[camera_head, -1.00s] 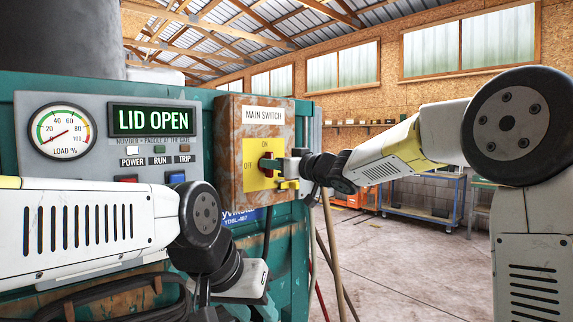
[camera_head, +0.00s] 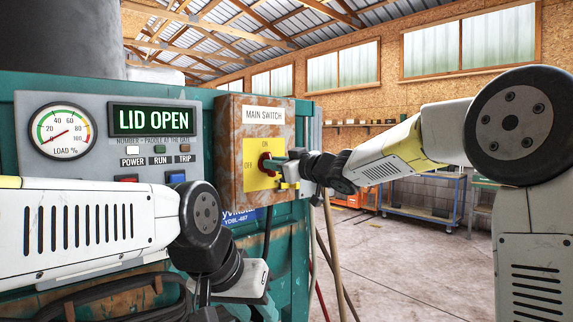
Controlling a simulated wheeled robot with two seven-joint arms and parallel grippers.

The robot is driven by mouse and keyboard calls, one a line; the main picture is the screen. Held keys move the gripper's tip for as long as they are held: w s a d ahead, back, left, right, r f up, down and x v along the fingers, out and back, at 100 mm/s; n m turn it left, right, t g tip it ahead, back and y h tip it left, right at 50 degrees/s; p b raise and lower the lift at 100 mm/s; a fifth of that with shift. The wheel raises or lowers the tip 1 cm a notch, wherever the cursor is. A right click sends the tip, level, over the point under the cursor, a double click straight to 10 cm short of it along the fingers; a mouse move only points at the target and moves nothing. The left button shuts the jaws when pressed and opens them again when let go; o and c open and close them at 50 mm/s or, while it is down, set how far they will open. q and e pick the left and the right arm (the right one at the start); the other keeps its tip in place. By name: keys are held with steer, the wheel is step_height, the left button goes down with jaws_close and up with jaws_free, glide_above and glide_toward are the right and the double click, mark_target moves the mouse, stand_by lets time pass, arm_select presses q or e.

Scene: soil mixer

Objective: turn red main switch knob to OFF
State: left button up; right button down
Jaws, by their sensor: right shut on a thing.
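The rusty main switch box (camera_head: 228,150) is on the right part of the teal machine, with a MAIN SWITCH label and a yellow plate (camera_head: 254,179) marked ON at the top and OFF at the left. The red knob (camera_head: 264,160) shows at the plate's middle, partly hidden by my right gripper (camera_head: 278,166). That gripper comes from the right and is shut on the knob. The knob's exact angle is hard to tell. My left gripper (camera_head: 225,290) is low, in front of the machine, away from the switch; its fingertips are not clear.
A grey panel (camera_head: 90,100) left of the switch has a load gauge (camera_head: 62,131), a display (camera_head: 151,120) reading LID OPEN, and red and blue buttons, partly behind my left arm. A wooden pole stands right of the box. Open floor (camera_head: 410,265) lies at right.

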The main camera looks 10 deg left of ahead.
steer(key=shift+s+a+f+n, duration=0.1)
steer(key=shift+f+n, duration=0.05)
steer(key=shift+n, duration=2.3)
steer(key=shift+s+a+f+n, duration=0.1)
steer(key=shift+n, duration=2.3)
steer(key=shift+s+f+n, duration=0.1)
steer(key=shift+f+n, duration=0.05)
steer(key=shift+n, duration=2.3)
steer(key=c, duration=1.4)
jaws_free()
steer(key=v, duration=0.7)
steer(key=shift+s+d, duration=0.2)
steer(key=shift+d, duration=0.15)
